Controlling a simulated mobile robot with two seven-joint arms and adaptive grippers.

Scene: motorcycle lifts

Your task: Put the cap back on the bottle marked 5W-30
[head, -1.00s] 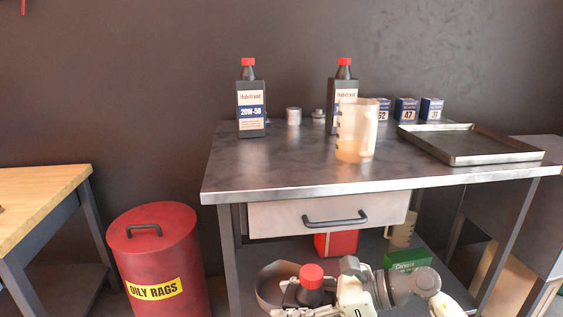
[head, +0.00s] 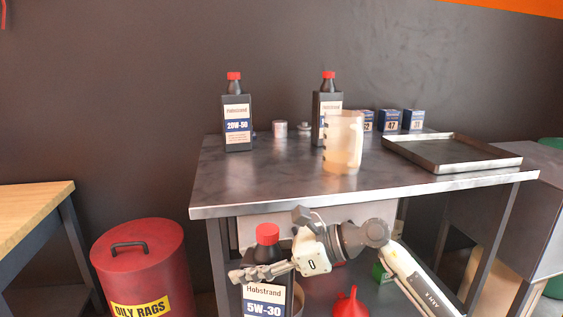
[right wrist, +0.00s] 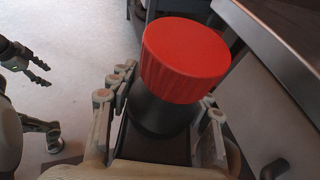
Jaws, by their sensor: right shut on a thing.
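The dark bottle marked 5W-30 (head: 264,299) stands upright in front of the workbench, held by my right gripper (head: 264,271). A red ribbed cap (head: 267,234) sits on top of this bottle. How tightly it is seated I cannot tell. In the right wrist view the cap (right wrist: 186,60) is above the dark bottle neck (right wrist: 160,112), with my right gripper's fingers (right wrist: 160,115) on both sides below it. My left gripper (right wrist: 45,75) shows at the left of that view, apart from the bottle, with its fingers spread and empty.
The metal workbench (head: 270,188) carries a 20W-50 bottle (head: 237,125), another red-capped bottle (head: 327,100), a translucent jug (head: 342,145), small blue boxes (head: 389,120) and a tray (head: 450,163). A red funnel (head: 350,303) is below. A red bin (head: 140,265) stands left.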

